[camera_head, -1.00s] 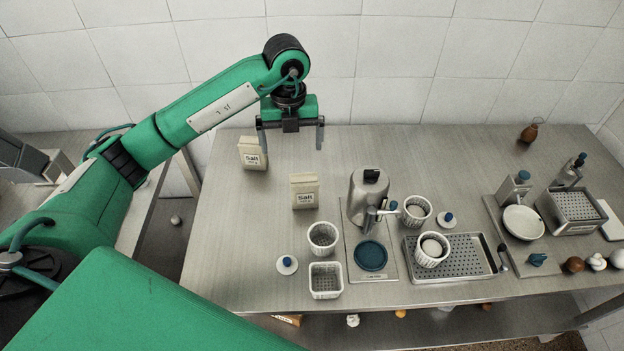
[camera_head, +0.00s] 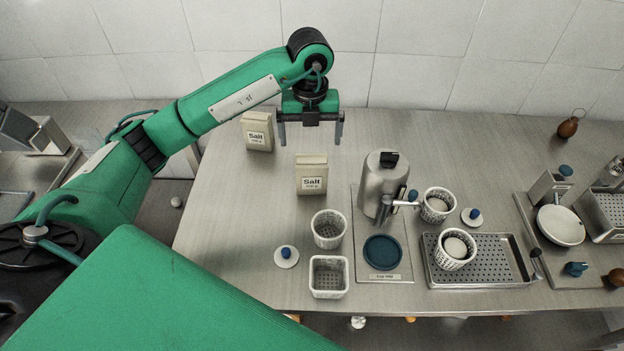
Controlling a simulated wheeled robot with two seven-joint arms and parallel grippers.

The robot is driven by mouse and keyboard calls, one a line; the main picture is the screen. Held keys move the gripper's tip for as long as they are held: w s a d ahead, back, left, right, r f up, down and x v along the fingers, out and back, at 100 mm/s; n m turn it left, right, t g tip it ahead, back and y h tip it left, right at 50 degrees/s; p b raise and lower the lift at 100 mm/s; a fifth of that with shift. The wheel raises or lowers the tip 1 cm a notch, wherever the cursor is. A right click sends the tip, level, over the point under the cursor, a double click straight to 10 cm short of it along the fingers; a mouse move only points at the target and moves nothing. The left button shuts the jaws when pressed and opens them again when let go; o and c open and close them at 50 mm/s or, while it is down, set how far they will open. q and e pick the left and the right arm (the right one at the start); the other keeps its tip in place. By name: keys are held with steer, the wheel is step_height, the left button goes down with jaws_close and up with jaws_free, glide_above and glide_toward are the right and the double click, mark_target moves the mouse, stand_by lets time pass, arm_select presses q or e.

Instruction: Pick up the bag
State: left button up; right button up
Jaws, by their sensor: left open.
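Two beige bags labelled "Salt" stand upright on the metal table. The rear salt bag (camera_head: 257,131) is at the back left, close to the wall. The front salt bag (camera_head: 311,174) is nearer me and to its right. My left gripper (camera_head: 310,142) is open and empty, fingers pointing down, in the picture just above the front salt bag. Its left finger shows just right of the rear bag. How high it is above the table I cannot tell. My right gripper is not in view.
A steel jug-like machine (camera_head: 380,185) stands right of the front bag. A perforated tray (camera_head: 480,262) is at the right. The table's back middle is clear.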

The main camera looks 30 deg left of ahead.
mark_target(311, 161)
arm_select(q)
step_height(311, 161, down, 8)
steer(key=shift+r+p, duration=0.1)
steer(key=shift+p, duration=0.75)
steer(key=shift+f+p, duration=0.45)
steer(key=shift+f, duration=0.15)
steer(key=f, duration=0.1)
steer(key=f+p, duration=0.1)
steer(key=f, duration=0.1)
steer(key=shift+w+f, duration=0.3)
steer(key=shift+f, duration=0.35)
steer(key=c, duration=1.2)
steer(key=shift+w+a, duration=0.1)
steer(key=shift+c, duration=1.2)
steer(key=shift+r, duration=0.1)
